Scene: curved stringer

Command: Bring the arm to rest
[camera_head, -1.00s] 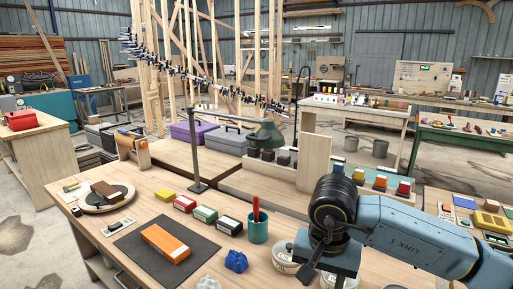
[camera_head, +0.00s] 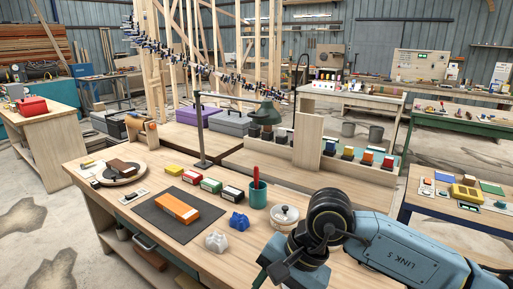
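My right arm comes in from the lower right, over the near right corner of the workbench (camera_head: 95,190). Its gripper end (camera_head: 282,270) points down and left near the bottom edge of the view. The fingers are partly hidden by the wrist, so I cannot tell whether they are open or shut. No held object shows. My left arm and gripper are not in view.
Near the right arm are a lidded pot (camera_head: 285,217), a white lump (camera_head: 216,241), a blue lump (camera_head: 238,221) and a green cup (camera_head: 257,195). An orange block (camera_head: 178,208) lies on a dark mat (camera_head: 155,220). A lamp post (camera_head: 200,130) stands behind.

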